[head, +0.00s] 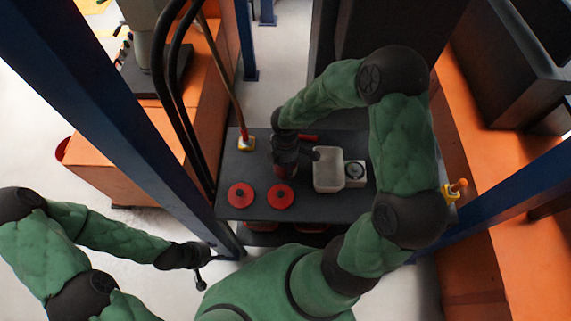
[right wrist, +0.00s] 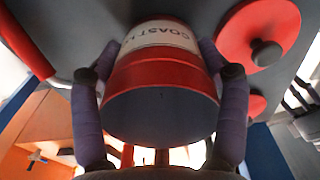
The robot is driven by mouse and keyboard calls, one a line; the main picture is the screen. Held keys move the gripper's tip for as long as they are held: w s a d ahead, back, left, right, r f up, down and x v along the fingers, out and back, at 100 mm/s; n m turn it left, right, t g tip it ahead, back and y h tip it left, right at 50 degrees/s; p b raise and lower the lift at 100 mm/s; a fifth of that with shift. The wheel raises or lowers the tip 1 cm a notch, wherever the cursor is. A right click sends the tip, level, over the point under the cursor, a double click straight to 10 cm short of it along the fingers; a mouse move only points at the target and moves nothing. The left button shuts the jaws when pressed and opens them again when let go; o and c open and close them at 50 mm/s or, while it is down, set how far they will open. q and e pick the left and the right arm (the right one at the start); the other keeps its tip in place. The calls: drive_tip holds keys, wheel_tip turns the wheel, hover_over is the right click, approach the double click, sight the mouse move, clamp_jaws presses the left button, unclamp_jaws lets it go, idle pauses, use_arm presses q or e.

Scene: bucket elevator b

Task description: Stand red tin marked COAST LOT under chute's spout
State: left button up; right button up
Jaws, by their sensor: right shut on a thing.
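The red tin with a white label reading "COAST" and part of a further letter (right wrist: 160,75) fills the middle of the right wrist view. My right gripper (right wrist: 160,95) is shut on it, with one purple-grey finger on each side. The tin's near end is dark; I cannot tell if it is open or closed. In the head view my right gripper (head: 287,158) is over the dark table, and a little of the red tin (head: 286,172) shows below it. My left gripper (head: 202,274) hangs low, off the table's left front; its fingers are unclear. I cannot make out the chute's spout.
The dark table (head: 330,207) holds two red knobbed lids (head: 241,195) at front left, a pale grey tray (head: 328,185) and a small dial box (head: 355,174). Blue posts (head: 125,130) flank the table.

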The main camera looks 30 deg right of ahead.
drive_tip(key=shift+r+p, duration=0.4)
drive_tip(key=shift+r, duration=0.15)
wheel_tip(320, 180, up, 2)
drive_tip(key=shift+r+p, duration=0.1)
drive_tip(key=shift+p, duration=0.65)
drive_tip(key=s+a+r+p, duration=0.5)
drive_tip(key=s+a+r, duration=0.2)
drive_tip(key=s+r, duration=0.4)
drive_tip(key=w+f+m, duration=0.2)
drive_tip(key=w+m, duration=1.2)
drive_tip(key=w, duration=0.3)
drive_tip(key=shift+d+m, duration=0.3)
drive_tip(key=shift+m, duration=0.1)
drive_tip(key=shift+s, duration=0.1)
